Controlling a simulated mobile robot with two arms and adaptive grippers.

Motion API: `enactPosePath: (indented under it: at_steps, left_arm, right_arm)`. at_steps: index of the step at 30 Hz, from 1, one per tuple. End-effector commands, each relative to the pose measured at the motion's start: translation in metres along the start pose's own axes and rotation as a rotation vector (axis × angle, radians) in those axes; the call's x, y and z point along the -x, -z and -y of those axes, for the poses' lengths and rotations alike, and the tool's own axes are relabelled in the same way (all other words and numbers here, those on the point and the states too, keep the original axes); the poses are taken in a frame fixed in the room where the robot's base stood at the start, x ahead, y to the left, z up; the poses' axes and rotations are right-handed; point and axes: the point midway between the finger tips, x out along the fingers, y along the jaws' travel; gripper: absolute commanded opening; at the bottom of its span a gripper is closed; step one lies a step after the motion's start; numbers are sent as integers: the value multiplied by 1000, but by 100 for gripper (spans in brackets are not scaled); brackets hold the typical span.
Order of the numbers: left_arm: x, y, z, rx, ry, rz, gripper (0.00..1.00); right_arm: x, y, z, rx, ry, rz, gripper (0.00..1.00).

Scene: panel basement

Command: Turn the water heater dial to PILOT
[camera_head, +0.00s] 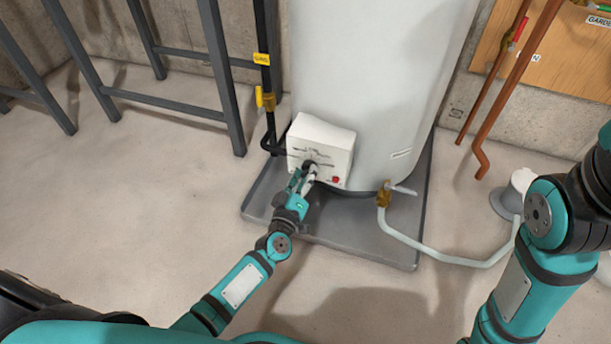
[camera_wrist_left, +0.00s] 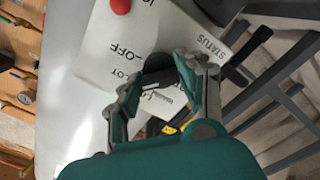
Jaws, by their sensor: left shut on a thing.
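The white control box (camera_head: 326,141) of the water heater (camera_head: 370,75) is low on the front of the tank. My left gripper (camera_head: 308,174) reaches up to the front of this box. In the left wrist view, the left gripper (camera_wrist_left: 158,84) is shut on the black dial (camera_wrist_left: 156,64), with a finger on either side. The box face shows the printing OFF, STATUS and part of a word ending in LOT. A red button (camera_head: 336,180) is at the lower right of the box. The fingers hide most of the dial, and its pointer cannot be read.
The heater stands in a grey drain pan (camera_head: 360,246). A brass drain valve (camera_head: 384,195) with a pale hose is right of the box. A black gas pipe with a yellow valve (camera_head: 265,98) is at left. Metal shelf legs (camera_head: 222,75) stand further left. Copper pipes (camera_head: 508,70) run at right.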

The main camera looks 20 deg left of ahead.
Motion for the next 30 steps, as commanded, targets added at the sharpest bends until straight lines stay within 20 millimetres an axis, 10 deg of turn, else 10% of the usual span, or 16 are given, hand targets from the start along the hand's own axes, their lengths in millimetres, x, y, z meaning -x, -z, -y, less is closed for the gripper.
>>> enactPosePath:
  at_steps: [5, 6, 11, 30]
  left_arm:
    - [0, -1, 0, 0, 1, 1, 6]
    - [0, -1, 0, 0, 1, 1, 39]
    - [0, 0, 0, -1, 1, 1, 60]
    - [0, 0, 0, -56, 0, 0, 62]
  right_arm:
    - [-1, 1, 0, -1, -4, -4, 40]
    - [-1, 1, 0, -1, -4, -6, 40]
    - [-3, 2, 0, 0, -2, -12, 40]
    - [-1, 1, 0, 1, 4, -6, 40]
